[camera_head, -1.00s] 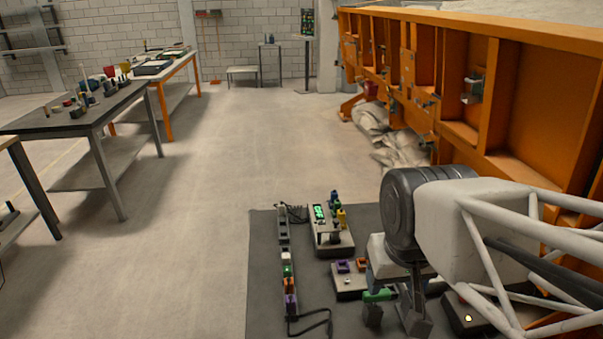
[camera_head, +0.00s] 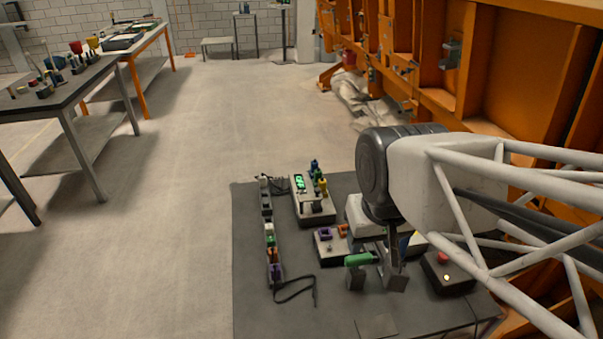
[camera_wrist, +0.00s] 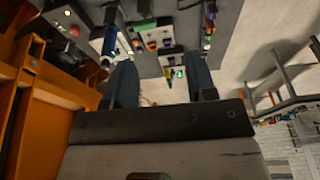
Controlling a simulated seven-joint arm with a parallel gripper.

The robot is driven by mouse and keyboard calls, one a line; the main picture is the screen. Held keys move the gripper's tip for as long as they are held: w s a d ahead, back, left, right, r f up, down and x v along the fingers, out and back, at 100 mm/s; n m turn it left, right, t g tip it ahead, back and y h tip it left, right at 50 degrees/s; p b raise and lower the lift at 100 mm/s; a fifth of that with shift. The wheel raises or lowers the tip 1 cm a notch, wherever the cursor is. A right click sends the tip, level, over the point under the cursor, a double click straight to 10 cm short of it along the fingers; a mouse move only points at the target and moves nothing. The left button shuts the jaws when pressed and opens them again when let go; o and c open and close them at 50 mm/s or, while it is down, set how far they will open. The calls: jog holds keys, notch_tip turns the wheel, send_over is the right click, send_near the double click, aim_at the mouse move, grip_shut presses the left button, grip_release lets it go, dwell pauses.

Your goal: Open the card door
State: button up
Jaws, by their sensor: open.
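My gripper (camera_head: 376,281) is open and empty above the dark table, its two fingers pointing down and apart. In the wrist view its fingers (camera_wrist: 160,84) show with a clear gap between them. I cannot single out the card door for certain. A light panel with blue parts (camera_wrist: 111,40) lies beyond one finger in the wrist view; in the head view my arm mostly hides that area. A green bar (camera_head: 359,259) shows by the fingers in the head view; the same colour shows on the table in the wrist view (camera_wrist: 147,24), apart from the fingers.
The dark table (camera_head: 255,318) holds a box with a green-lit display (camera_head: 301,184), a box with purple and orange pieces (camera_head: 325,250), a strip of coloured blocks (camera_head: 270,240) with a black cable, and a red-button box (camera_head: 443,272). An orange frame (camera_head: 490,70) stands behind at right.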

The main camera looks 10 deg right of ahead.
jog(key=w+m, duration=0.2)
jog(key=w, duration=0.9)
jog(key=m+g, duration=0.3)
jog(key=m, duration=0.3)
send_near(317, 189)
jog(key=shift+s+d+f, duration=0.15)
jog(key=shift+s+f, duration=0.15)
jog(key=shift+s, duration=0.2)
jog(key=shift+w+f+m, duration=0.3)
jog(key=shift+f, duration=0.1)
jog(key=shift+f, duration=3.9)
jog(key=shift+c, duration=0.3)
grip_shut()
